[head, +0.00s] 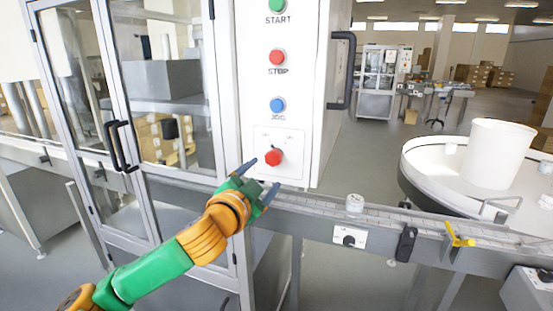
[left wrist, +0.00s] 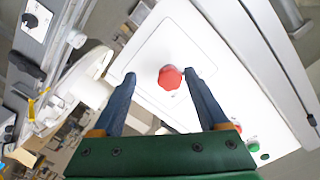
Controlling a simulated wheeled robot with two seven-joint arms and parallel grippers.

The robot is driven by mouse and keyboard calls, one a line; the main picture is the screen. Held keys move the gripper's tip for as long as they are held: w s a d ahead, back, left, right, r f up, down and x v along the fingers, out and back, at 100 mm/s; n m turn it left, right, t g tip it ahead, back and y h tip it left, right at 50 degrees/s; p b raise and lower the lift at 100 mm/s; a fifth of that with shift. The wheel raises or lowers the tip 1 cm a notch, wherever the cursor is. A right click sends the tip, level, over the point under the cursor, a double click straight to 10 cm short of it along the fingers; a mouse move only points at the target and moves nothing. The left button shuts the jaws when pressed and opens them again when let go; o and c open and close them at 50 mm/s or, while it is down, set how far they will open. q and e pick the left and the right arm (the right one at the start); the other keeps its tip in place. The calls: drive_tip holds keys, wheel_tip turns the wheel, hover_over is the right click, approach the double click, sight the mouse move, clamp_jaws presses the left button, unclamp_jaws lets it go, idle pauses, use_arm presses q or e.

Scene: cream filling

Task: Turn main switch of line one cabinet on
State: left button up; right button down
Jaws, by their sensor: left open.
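The white line one cabinet (head: 304,95) stands in the middle of the head view. Its red rotary main switch (head: 274,157) sits on a square plate low on the front panel, below the other buttons. My left gripper (head: 259,177) is open just below and in front of the switch, apart from it. In the left wrist view the red knob (left wrist: 170,77) shows beyond the gap between the two blue fingers (left wrist: 158,84), with nothing held. The fine lettering around the switch is too small to read. My right gripper is in neither view.
Above the switch are a green START button (head: 277,5), a red STOP button (head: 277,57) and a blue JOG button (head: 277,104). A black handle (head: 343,70) juts from the cabinet's right side. A conveyor (head: 320,209) runs below, bearing a small white jar (head: 354,203). Glass doors stand left.

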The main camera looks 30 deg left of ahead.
sight(272, 159)
use_arm(q)
drive_tip(key=r, duration=0.2)
drive_tip(key=d+r+p, duration=0.1)
drive_tip(key=shift+s+t, duration=0.3)
drive_tip(key=shift+s, duration=0.05)
drive_tip(key=p+x, duration=0.2)
drive_tip(key=x, duration=0.4)
drive_tip(key=shift+a+f+p, duration=0.15)
drive_tip(key=shift+p, duration=0.15)
drive_tip(key=shift+w+f, duration=0.1)
drive_tip(key=shift+w, duration=0.15)
drive_tip(key=shift+m, duration=0.3)
clamp_jaws()
